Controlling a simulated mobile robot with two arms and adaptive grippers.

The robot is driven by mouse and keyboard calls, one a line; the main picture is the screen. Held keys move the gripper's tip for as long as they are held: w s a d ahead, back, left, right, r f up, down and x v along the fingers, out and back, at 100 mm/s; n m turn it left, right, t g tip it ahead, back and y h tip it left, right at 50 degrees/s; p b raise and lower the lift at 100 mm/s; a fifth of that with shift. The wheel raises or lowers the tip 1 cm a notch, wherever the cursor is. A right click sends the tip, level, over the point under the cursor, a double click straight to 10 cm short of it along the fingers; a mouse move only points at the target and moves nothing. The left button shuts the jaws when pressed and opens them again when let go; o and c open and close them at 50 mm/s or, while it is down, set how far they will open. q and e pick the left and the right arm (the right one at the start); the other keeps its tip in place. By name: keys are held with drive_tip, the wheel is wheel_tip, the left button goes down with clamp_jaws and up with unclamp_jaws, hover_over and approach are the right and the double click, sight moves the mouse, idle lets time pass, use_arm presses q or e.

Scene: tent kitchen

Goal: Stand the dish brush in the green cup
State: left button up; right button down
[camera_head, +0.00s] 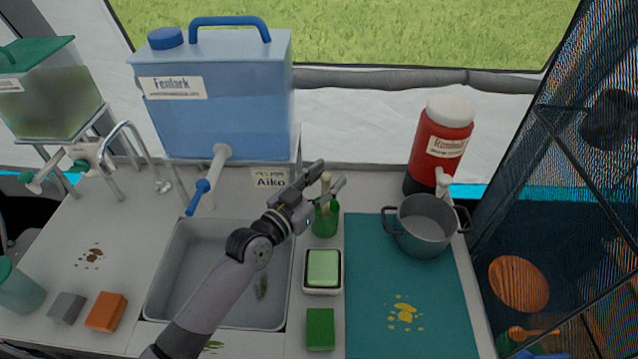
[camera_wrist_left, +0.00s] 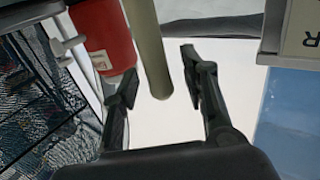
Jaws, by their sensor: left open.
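The green cup (camera_head: 326,223) stands on the counter right of the sink, below the Aiko label. The pale handle of the dish brush (camera_head: 325,187) rises nearly upright from the cup's mouth; its lower part is hidden in the cup. My left gripper (camera_head: 332,176) is open at the upper part of the handle. In the left wrist view the handle (camera_wrist_left: 149,45) reaches between the two spread fingers of the gripper (camera_wrist_left: 160,78), with light gaps beside it. The cup does not show clearly there. My right gripper is not in view.
A soap tray (camera_head: 322,290) and a green sponge (camera_head: 320,328) lie in front of the cup. A grey pot (camera_head: 424,226) stands on the teal mat (camera_head: 373,290) to the right. The blue water tank (camera_head: 222,115) is behind the sink (camera_head: 180,277).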

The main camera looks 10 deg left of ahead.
use_arm(q)
drive_tip(key=v, duration=1.2)
idle(0.6)
